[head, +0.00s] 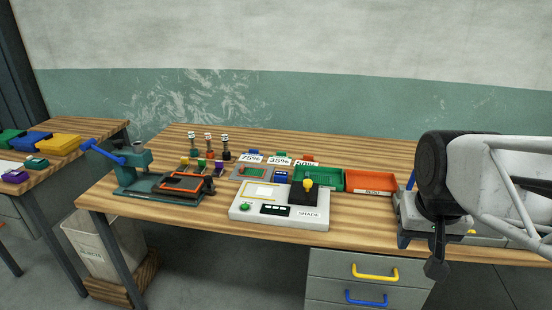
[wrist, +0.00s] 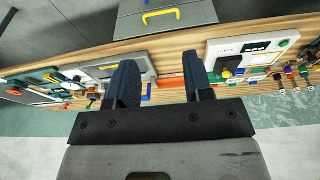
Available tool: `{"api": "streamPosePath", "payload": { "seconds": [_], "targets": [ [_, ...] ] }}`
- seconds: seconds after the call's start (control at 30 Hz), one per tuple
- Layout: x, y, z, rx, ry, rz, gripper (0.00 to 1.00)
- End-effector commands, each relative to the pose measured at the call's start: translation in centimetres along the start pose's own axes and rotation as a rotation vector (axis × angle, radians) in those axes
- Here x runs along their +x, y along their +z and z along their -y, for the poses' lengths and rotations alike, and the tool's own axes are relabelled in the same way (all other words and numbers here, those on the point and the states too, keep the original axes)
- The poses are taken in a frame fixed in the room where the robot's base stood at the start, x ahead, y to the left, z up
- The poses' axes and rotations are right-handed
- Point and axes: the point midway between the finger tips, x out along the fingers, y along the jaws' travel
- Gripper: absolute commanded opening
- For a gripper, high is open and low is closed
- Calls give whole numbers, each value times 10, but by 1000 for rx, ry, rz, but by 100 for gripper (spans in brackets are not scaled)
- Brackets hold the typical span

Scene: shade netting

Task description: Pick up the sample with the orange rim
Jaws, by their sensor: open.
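A flat dark piece with an orange rim (head: 182,181) lies on the base of the teal press at the left of the table. A small green mesh piece with a reddish rim (head: 253,174) lies on a grey pad near the table's middle. I cannot tell for sure which of these is the sample. My gripper (head: 437,268) hangs at the right front of the table, far from both, pointing down. In the wrist view my gripper (wrist: 160,78) shows two dark fingers apart with nothing held between them.
The white shade meter (head: 270,208) with a yellow knob stands at the front middle. A green tray (head: 328,180) and an orange-red tray (head: 370,182) stand behind it. Small stamps (head: 208,148) and percent labels (head: 252,158) are at the back. Drawers (head: 368,273) are below.

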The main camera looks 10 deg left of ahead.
Motion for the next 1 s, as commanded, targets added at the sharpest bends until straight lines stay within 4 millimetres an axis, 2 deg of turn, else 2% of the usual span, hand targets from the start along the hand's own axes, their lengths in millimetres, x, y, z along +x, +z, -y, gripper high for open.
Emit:
{"api": "streamPosePath", "payload": {
  "seconds": [0.1,0.57,1.0],
  "targets": [
    [-1,-31,9,-1,2,-3,47],
    [5,-142,52,-2,12,-22,47],
    [29,-243,109,-3,18,-42,47]
  ]
}}
